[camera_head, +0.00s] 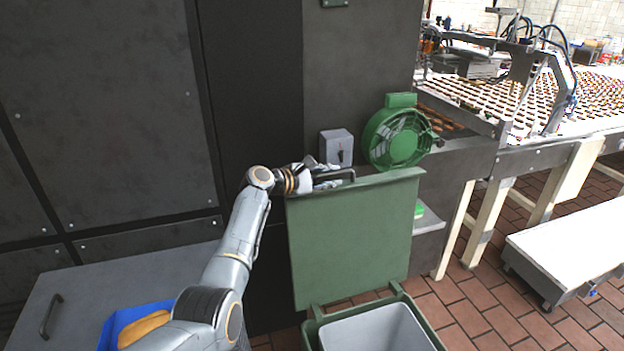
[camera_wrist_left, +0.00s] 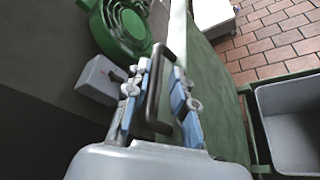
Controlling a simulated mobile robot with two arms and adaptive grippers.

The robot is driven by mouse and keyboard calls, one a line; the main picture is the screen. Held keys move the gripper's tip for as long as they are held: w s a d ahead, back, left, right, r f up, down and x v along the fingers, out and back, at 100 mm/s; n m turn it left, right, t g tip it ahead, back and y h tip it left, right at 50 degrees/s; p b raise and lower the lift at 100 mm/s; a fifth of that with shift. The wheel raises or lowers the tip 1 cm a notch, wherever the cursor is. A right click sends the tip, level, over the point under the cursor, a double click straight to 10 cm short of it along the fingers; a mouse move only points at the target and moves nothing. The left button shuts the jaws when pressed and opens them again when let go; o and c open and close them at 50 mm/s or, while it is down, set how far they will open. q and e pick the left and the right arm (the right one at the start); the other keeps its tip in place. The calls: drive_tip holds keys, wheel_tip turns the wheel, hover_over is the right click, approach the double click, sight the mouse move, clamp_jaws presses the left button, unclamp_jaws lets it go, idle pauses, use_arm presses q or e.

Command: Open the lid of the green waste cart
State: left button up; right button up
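The green waste cart (camera_head: 318,322) stands at the lower middle of the head view. Its green lid (camera_head: 350,245) stands about upright, and the cart's grey inside (camera_head: 375,330) shows; the inside also shows in the wrist view (camera_wrist_left: 292,125). A black handle (camera_wrist_left: 155,88) is at the lid's top edge. My left gripper (camera_head: 325,176) is at this edge; in the wrist view its fingers (camera_wrist_left: 157,100) are apart, on either side of the handle, with gaps visible. My right gripper is not in view.
A grey box (camera_head: 336,147) and a round green fan-like unit (camera_head: 398,140) are close behind the lid. A dark panel wall (camera_head: 110,100) is at left. A grey chest (camera_head: 60,290) with a blue tray (camera_head: 115,325) is at lower left. Brick floor (camera_head: 480,310) is open at right.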

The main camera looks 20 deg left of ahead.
use_arm(q)
drive_tip(key=v, duration=1.1)
drive_tip(key=shift+s, duration=0.15)
drive_tip(key=shift+f, duration=0.15)
